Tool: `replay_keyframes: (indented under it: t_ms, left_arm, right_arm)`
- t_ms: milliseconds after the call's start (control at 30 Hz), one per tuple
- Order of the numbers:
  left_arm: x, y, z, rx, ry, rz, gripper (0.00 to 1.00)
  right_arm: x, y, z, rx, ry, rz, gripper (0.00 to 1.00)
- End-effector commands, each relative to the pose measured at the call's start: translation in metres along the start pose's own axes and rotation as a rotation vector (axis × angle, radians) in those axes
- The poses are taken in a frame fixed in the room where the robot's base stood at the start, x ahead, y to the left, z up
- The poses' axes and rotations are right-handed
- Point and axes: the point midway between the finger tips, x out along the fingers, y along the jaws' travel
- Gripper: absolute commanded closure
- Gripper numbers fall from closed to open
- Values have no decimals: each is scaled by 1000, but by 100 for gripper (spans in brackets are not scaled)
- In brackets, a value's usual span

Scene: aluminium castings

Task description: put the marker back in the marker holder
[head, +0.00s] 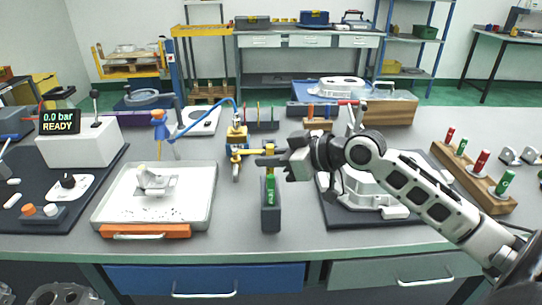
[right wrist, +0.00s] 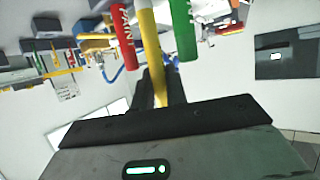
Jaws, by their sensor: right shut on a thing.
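The dark marker holder (head: 270,218) stands upright near the front middle of the bench. A green marker (head: 270,190) stands in its near part. My right gripper (head: 270,160) reaches in from the right above the holder, behind the green marker. It is shut on the yellow marker (right wrist: 150,45), which stands between its fingers (right wrist: 157,88) in the right wrist view. A red marker (right wrist: 122,30) is on one side of it and the green marker (right wrist: 184,28) on the other. The yellow marker's lower end is out of that view, so I cannot tell how deep it sits. My left gripper is not in view.
A white tray with an orange front (head: 207,205) lies left of the holder. A brass fitting with a blue hose (head: 238,130) stands just behind. A casting on a dark mat (head: 340,218) is at right. A wooden block with red and green plugs (head: 478,183) is farther right.

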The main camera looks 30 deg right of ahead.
Motion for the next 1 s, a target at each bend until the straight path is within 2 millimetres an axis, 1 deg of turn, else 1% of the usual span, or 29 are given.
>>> replay_keyframes:
  t_ms: [400, 1000]
  left_arm:
    - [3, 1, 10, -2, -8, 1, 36]
    - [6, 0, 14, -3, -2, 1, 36]
  right_arm:
    - [4, 0, 11, 1, -1, -1, 100]
    - [10, 0, 25, 0, 0, 0, 100]
